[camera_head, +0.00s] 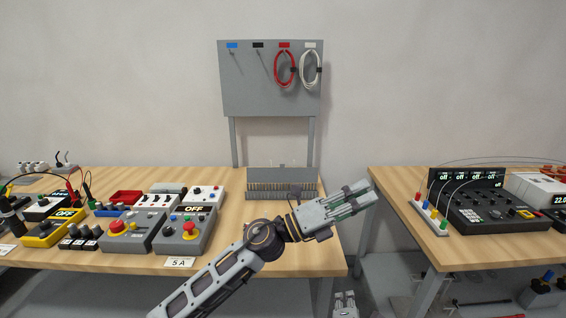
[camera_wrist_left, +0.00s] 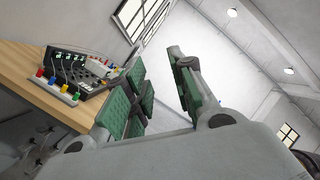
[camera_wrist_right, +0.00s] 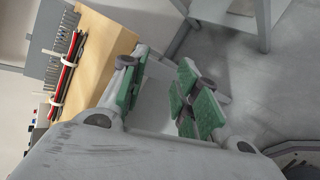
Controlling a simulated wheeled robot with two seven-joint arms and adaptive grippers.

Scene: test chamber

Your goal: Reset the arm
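My left arm reaches in from the lower left in the head view. Its gripper (camera_head: 360,198) is over the right end of the left table, pointing right. In the left wrist view its green-padded fingers (camera_wrist_left: 160,100) stand apart with nothing between them. My right gripper (camera_head: 344,302) is low at the bottom edge of the head view, in front of the table. In the right wrist view its green-padded fingers (camera_wrist_right: 160,95) are apart and empty, with the table edge beside them and floor beyond.
The left wooden table (camera_head: 90,263) carries several control boxes and a comb-like rack (camera_head: 270,188). A pegboard (camera_head: 255,85) behind holds a red cable (camera_head: 278,69) and a white cable (camera_head: 303,70). A right table (camera_head: 390,184) bears a black instrument (camera_head: 480,208). A gap separates the tables.

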